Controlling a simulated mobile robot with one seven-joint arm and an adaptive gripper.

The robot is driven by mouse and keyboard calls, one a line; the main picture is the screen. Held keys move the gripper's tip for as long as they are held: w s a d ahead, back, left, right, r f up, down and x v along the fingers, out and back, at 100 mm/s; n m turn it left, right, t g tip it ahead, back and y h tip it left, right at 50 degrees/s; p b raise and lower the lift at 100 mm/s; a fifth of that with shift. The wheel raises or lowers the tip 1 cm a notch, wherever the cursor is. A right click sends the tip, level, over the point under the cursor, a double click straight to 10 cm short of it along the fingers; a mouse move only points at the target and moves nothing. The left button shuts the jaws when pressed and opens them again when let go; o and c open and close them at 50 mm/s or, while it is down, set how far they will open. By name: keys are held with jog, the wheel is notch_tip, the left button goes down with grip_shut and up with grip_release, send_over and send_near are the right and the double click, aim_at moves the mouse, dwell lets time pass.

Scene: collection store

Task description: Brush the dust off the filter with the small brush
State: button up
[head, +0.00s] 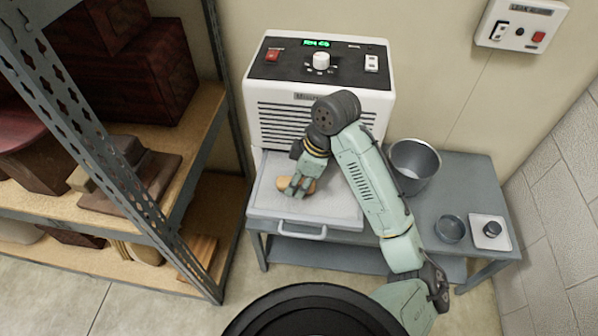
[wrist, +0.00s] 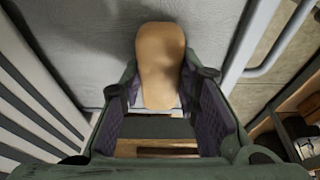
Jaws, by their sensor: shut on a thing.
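The filter (head: 335,204) is a flat pale grey panel with a light frame and a front handle, pulled out at the foot of the white machine. In the wrist view its grey surface (wrist: 85,35) fills the background. The small brush (wrist: 160,60) has a tan wooden body and lies between my fingers. In the head view the brush (head: 285,186) shows tan beside my gripper (head: 297,188), over the filter's left part. My gripper (wrist: 165,110) is shut on the brush. The bristles are hidden, so I cannot tell whether they touch the filter. No distinct dust shows.
The white machine (head: 270,98) with a lit green display stands behind the filter. A metal bucket (head: 425,160), a small grey bowl (head: 450,229) and a white scale-like plate (head: 478,240) stand on the grey table's right. A metal shelf (head: 195,165) stands close on the left.

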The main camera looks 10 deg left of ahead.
aim_at(291, 169)
jog(key=shift+s, duration=2.05)
jog(key=shift+a, duration=0.85)
jog(key=shift+w+r, duration=0.1)
jog(key=shift+w, duration=0.5)
jog(key=shift+w+p, duration=0.45)
jog(key=shift+w, duration=4.3)
jog(key=shift+r, duration=2.9)
